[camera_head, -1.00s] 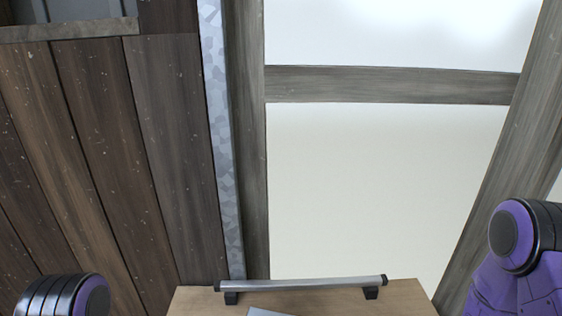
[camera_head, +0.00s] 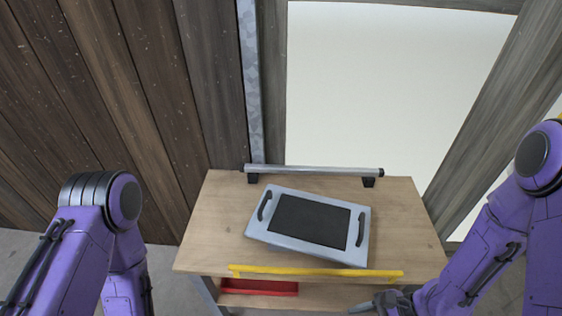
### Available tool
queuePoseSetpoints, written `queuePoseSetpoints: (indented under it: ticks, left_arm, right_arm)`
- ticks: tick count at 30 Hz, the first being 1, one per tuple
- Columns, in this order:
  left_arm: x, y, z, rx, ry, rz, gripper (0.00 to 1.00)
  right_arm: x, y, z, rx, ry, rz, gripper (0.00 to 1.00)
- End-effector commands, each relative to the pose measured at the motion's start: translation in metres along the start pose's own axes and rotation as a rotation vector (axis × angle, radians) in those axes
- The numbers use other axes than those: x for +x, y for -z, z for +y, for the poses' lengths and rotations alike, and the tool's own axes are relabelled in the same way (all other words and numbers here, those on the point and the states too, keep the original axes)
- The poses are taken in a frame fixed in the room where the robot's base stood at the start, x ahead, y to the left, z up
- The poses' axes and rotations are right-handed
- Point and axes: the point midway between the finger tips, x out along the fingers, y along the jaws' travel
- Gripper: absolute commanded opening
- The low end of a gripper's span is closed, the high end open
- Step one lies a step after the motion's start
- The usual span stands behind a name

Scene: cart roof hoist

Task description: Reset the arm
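My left arm (camera_head: 95,235) is bent at the left of the head view, and its gripper is out of view. My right arm (camera_head: 485,245) comes in from the right. My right gripper (camera_head: 372,304) shows only partly at the bottom edge, by the front of the cart. I cannot tell whether its fingers are apart or whether it holds anything. The wooden cart top (camera_head: 215,225) stands in front of me. A silver-grey tray-like panel (camera_head: 270,232) with a black centre and two black end handles lies on it, slightly turned.
A silver bar (camera_head: 315,170) runs along the cart's back edge, and a yellow bar (camera_head: 315,273) along its front. A red tray (camera_head: 258,287) sits on the lower shelf. Behind are a dark plank wall (camera_head: 120,100) and a white framed panel (camera_head: 385,90).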

Motion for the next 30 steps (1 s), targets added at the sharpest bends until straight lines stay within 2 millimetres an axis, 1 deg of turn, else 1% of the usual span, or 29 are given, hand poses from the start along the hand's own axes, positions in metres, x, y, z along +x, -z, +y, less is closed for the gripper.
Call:
queuePoseSetpoints:
  ticks: [5, 8, 14, 17, 20, 23, 24, 26, 27, 29, 30]
  left_arm:
    - [0.000, 0.000, 0.000, 0.000, -0.001, 0.001, 0.49]
    - [0.000, 0.000, 0.000, 0.000, -0.001, 0.001, 0.49]
    - [0.001, 0.000, 0.000, 0.000, 0.000, 0.001, 0.49]
    - [0.007, -0.003, 0.001, 0.000, 0.000, 0.001, 0.49]
    - [0.021, -0.008, 0.002, 0.000, 0.000, 0.001, 0.49]
    - [0.041, -0.017, 0.004, 0.000, -0.001, 0.001, 0.49]
    - [0.051, -0.021, 0.005, 0.000, -0.001, 0.001, 0.49]
    - [0.068, -0.027, 0.006, 0.000, -0.001, 0.001, 0.49]
    - [0.079, -0.032, 0.007, 0.000, 0.000, 0.001, 0.49]
    - [0.096, -0.039, 0.009, 0.000, 0.000, 0.001, 0.49]
    - [0.108, -0.044, 0.010, 0.000, 0.000, 0.001, 0.49]
  right_arm:
    - [0.000, 0.001, -0.008, -0.124, 0.042, 0.009, 0.45]
    - [0.000, 0.003, -0.016, -0.210, 0.085, 0.025, 0.45]
    - [-0.001, 0.009, -0.042, -0.425, 0.209, 0.114, 0.45]
    - [0.003, 0.022, -0.056, -0.558, 0.273, 0.214, 0.45]
    - [0.011, 0.051, -0.066, -0.714, 0.309, 0.390, 0.45]
    - [0.023, 0.095, -0.062, -0.865, 0.258, 0.631, 0.45]
    - [0.028, 0.115, -0.055, -0.917, 0.205, 0.732, 0.45]
    - [0.035, 0.148, -0.038, -0.976, 0.090, 0.878, 0.45]
    - [0.040, 0.169, -0.024, -1.000, -0.001, 0.963, 0.45]
    - [0.048, 0.197, 0.004, -1.009, -0.143, 1.057, 0.45]
    - [0.055, 0.213, 0.024, -0.988, -0.222, 1.097, 0.45]
